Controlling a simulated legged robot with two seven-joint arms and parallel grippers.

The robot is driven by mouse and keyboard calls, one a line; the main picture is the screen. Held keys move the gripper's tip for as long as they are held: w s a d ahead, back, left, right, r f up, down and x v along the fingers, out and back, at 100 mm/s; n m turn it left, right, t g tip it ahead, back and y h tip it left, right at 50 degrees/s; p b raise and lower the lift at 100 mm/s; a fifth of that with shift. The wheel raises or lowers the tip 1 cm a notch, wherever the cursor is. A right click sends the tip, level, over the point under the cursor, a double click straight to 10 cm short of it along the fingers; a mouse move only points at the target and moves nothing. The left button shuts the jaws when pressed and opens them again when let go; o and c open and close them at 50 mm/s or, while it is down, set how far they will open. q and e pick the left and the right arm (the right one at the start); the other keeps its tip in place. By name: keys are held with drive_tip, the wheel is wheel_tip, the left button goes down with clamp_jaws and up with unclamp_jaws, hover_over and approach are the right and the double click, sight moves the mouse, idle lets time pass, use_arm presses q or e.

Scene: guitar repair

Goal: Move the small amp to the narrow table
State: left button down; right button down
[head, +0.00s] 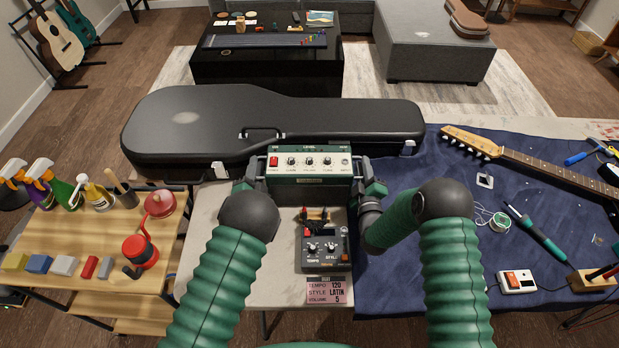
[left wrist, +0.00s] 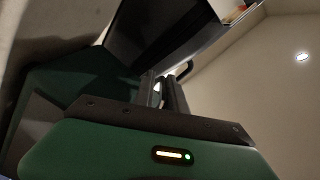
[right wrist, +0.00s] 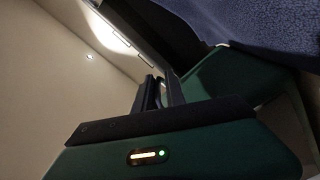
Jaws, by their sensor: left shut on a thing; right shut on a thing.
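The small amp (head: 308,188), a dark box with a green-and-cream knob panel and a red switch, is upright in front of the guitar case in the head view. My left gripper (head: 256,170) is shut on its left side and my right gripper (head: 364,172) on its right side. In the wrist views, the left fingers (left wrist: 170,94) and right fingers (right wrist: 159,94) are close together at the amp's dark sides. Whether the amp rests on the pale table (head: 200,240) or is just above it, I cannot tell. A wooden table (head: 105,245) stands at the left.
A black guitar case (head: 200,125) lies behind the amp. A pedal (head: 322,248) and a label card (head: 326,290) are in front of it. A blue cloth (head: 425,280) with a guitar neck (head: 545,165) and tools is right. Bottles, blocks and red items occupy the wooden table.

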use_arm(q)
drive_tip(key=shift+a+r, duration=0.15)
use_arm(e)
drive_tip(key=shift+d+r, duration=0.15)
idle(0.6)
